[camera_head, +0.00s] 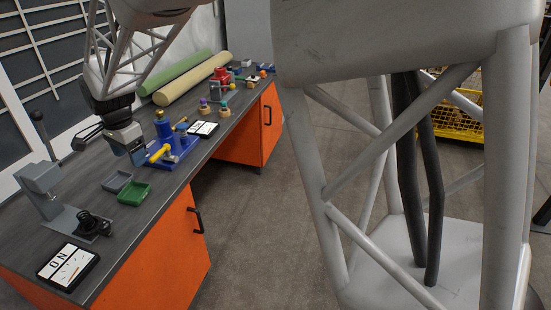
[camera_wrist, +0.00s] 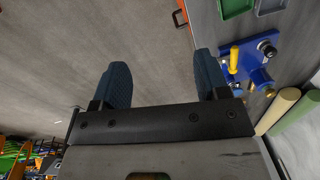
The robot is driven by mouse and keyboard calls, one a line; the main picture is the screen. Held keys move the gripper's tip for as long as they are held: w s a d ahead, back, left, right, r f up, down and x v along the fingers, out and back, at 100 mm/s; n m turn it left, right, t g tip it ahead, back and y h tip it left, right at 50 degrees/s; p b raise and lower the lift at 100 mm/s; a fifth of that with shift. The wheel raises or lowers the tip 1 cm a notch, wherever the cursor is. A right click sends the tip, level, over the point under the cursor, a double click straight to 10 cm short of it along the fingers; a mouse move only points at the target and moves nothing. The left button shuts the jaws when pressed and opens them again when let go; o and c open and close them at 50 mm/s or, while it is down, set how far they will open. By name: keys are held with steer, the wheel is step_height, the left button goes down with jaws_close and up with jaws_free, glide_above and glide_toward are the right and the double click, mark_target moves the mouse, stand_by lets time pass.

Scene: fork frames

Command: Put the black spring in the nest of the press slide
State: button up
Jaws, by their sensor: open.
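My gripper (camera_head: 132,146) is open and empty in the head view, above the bench beside the blue press (camera_head: 187,146). In the wrist view its two dark blue fingers (camera_wrist: 160,75) stand wide apart over bare floor. The blue press with its yellow handle (camera_head: 160,153) stands on the bench; in the wrist view the press (camera_wrist: 252,62) is right of the fingers. A dark round part (camera_wrist: 267,49) shows on it; I cannot tell what it is. I cannot make out the black spring for certain. The slide's nest is not clear.
A green tray (camera_head: 134,199) and a grey tray (camera_head: 107,186) sit left of the press. Two long rolls (camera_head: 193,80) lie behind.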

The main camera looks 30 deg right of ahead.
steer(key=s+d+r+n, duration=0.3)
steer(key=s+d+r, duration=0.2)
steer(key=s+d, duration=0.35)
steer(key=s+d+f+n, duration=0.1)
steer(key=s+d+n, duration=0.3)
steer(key=s, duration=1)
steer(key=s+d+f+n+t, duration=0.1)
steer(key=s+d+n, duration=0.3)
steer(key=s+d, duration=0.5)
steer(key=s, duration=0.5)
steer(key=shift+t, duration=0.3)
